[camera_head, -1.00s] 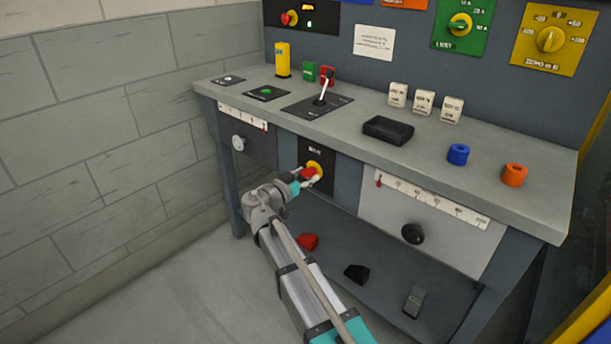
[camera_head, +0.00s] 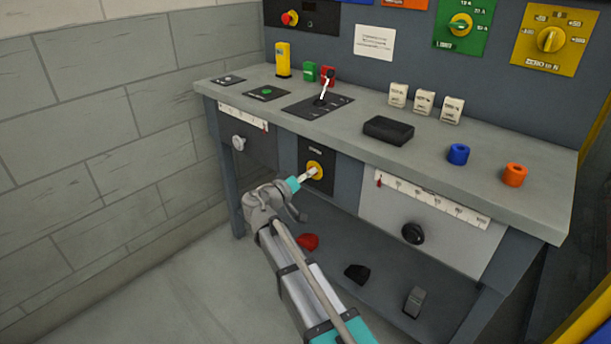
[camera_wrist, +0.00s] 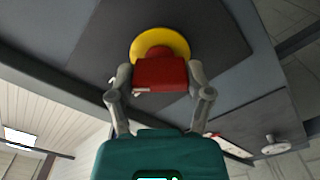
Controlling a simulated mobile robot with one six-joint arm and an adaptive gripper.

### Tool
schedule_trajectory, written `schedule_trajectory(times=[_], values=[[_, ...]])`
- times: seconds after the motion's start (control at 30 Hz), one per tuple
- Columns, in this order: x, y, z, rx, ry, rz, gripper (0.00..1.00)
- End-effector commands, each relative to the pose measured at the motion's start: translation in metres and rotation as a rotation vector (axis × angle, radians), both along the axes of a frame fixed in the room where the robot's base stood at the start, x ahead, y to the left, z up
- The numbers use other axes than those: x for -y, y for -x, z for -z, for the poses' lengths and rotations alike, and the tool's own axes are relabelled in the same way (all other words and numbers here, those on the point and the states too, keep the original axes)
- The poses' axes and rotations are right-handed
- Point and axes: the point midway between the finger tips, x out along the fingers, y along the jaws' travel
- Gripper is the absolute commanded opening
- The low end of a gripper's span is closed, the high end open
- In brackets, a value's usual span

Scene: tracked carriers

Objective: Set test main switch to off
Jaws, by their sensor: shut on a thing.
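The main switch has a red handle (camera_wrist: 160,72) on a yellow disc (camera_wrist: 160,42), set on a dark plate. In the head view, the yellow disc (camera_head: 316,169) shows on the black plate (camera_head: 318,155) in the middle of the bench front. My gripper (camera_head: 309,174) is at the switch and mostly hides the handle there. In the wrist view, the two fingers of my gripper (camera_wrist: 158,78) are on either side of the red handle, shut on it. The plate's lettering is too small to read.
The bench top (camera_head: 350,122) above holds a lever switch (camera_head: 324,88), a black tray (camera_head: 388,130) and blue and orange rings. A drawer with a black knob (camera_head: 413,233) is to the right. Red (camera_head: 307,242) and black pieces lie on the lower shelf. A brick wall stands left.

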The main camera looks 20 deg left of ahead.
Motion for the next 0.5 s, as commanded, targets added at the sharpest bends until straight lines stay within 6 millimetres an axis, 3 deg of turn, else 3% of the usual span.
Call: schedule_trajectory(times=[0.5], values=[[-0.0017,-0.0015,-0.0004,-0.184,0.449,-0.004,0.18]])
